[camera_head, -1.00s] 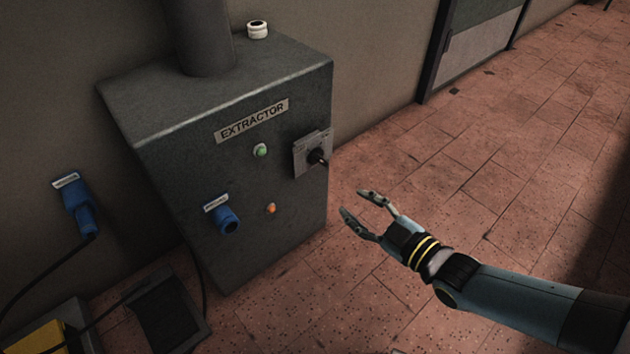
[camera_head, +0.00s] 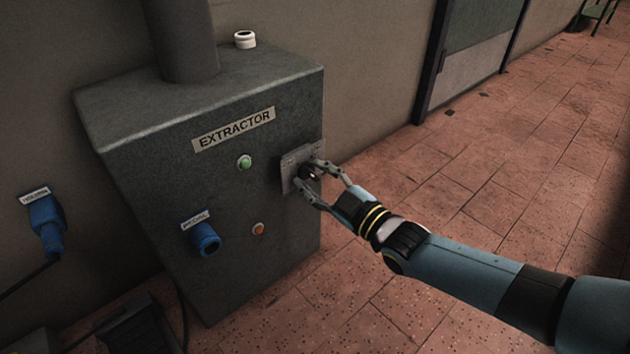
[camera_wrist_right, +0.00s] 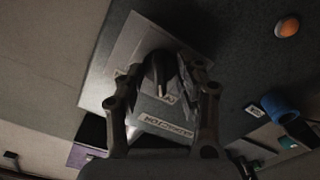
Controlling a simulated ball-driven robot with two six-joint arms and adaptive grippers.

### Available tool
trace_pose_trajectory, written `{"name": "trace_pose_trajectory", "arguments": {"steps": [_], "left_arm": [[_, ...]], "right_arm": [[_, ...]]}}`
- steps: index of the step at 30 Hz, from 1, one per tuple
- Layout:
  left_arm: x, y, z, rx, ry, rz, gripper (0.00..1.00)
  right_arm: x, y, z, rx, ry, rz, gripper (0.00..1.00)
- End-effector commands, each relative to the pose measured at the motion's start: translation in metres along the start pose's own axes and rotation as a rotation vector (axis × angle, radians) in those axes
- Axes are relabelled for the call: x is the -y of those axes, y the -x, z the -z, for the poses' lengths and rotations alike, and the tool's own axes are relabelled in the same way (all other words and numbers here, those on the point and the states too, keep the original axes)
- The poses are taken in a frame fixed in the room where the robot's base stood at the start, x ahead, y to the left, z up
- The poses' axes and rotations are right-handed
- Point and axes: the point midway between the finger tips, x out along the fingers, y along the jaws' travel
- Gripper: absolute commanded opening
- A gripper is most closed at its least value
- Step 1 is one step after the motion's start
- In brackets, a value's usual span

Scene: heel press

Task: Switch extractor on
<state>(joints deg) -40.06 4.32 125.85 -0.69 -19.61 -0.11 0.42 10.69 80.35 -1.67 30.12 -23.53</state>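The extractor (camera_head: 150,140) is a dark grey cabinet labelled EXTRACTOR, standing against the wall. On its front right is a metal switch plate (camera_head: 288,184) with a black rotary knob (camera_head: 306,171). My right gripper (camera_head: 309,174) is at the plate, its two fingers apart on either side of the knob. In the right wrist view the knob (camera_wrist_right: 158,68) sits between the fingers of the right gripper (camera_wrist_right: 163,76), its ridge roughly upright in that picture. The fingers do not look clamped on it. The plate's lettering is partly covered. My left gripper is out of view.
A green button (camera_head: 244,162) and an orange button (camera_head: 258,228) are left of the switch. A blue socket (camera_head: 207,238) is on the front. A blue plug with cable (camera_head: 46,222) is on the wall. The floor at right is clear.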

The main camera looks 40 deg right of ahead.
Motion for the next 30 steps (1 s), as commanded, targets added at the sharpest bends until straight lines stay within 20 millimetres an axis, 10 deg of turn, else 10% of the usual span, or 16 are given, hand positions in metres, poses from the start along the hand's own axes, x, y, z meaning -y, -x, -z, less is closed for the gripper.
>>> {"name": "trace_pose_trajectory", "arguments": {"steps": [11,19,30], "left_arm": [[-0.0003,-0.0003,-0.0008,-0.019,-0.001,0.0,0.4],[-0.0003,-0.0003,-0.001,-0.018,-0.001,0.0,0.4],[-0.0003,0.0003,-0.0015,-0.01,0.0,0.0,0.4]], "right_arm": [[-0.0001,-0.0041,0.0003,0.0,-0.001,0.0,0.34],[0.0,-0.0038,0.0001,0.001,-0.001,0.0,0.0],[0.0001,-0.0037,0.0,0.001,-0.019,0.0,0.0]]}}
